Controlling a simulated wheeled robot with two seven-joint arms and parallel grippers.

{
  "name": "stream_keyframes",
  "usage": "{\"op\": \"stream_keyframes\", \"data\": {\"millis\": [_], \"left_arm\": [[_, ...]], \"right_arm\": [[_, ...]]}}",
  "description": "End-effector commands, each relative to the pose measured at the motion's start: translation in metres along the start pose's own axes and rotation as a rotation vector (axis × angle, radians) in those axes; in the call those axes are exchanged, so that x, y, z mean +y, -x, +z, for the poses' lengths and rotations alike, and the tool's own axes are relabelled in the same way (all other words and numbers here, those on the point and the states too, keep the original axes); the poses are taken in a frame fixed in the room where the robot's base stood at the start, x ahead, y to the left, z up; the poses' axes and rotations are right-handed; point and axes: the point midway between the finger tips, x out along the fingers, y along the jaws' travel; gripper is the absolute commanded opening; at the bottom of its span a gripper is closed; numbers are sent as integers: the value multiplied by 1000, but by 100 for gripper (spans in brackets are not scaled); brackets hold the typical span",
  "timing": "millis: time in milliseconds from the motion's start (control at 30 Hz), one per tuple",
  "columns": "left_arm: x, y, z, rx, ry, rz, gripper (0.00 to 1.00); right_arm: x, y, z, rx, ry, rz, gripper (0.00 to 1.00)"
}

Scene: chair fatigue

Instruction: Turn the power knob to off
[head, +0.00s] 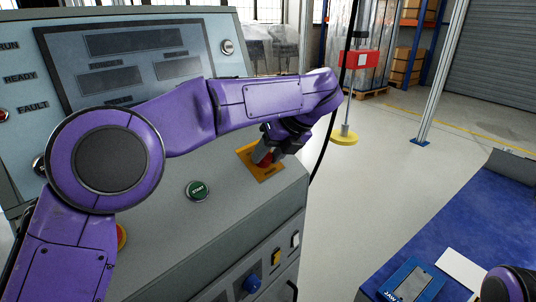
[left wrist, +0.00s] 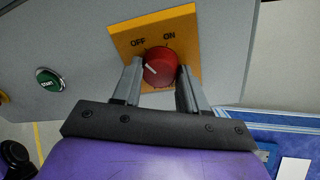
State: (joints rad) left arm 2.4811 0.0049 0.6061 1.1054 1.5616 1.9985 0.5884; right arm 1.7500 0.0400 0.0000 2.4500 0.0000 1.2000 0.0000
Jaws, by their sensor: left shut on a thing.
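The red power knob (head: 264,158) sits on a yellow plate (head: 248,152) on the sloping console top. In the left wrist view the knob (left wrist: 161,66) is clear, with OFF and ON printed on the plate (left wrist: 190,42) above it. A white mark on the knob lies left of its middle, on the side of OFF rather than ON. My left gripper (head: 270,150) reaches down at the plate. In the left wrist view its fingers (left wrist: 160,78) stand on either side of the knob, shut on it. My right gripper is not in view.
A green START button (head: 198,190) is left of the plate on the console (head: 170,240). A yellow and a white switch are on the console's front. A blue-topped table (head: 450,220) stands at right with a blue device (head: 410,284). Open floor lies beyond the console.

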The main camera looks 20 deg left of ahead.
Motion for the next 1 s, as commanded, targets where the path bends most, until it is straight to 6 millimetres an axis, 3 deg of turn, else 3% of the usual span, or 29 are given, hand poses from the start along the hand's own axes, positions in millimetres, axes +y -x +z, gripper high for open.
{"op": "stream_keyframes", "data": {"millis": [267,300,333,367,667,767,1000], "left_arm": [[0,0,-1,1,1,-1,12],[0,0,-1,1,1,-1,56],[0,0,-1,1,1,-1,65],[0,0,-1,1,1,-1,68],[0,3,0,-1,1,0,68],[0,19,1,-3,2,-1,68],[0,78,2,-2,1,-2,68]], "right_arm": [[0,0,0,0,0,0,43],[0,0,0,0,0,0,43],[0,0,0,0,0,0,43],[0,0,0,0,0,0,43],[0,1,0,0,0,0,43],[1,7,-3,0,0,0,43],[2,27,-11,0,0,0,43]]}}
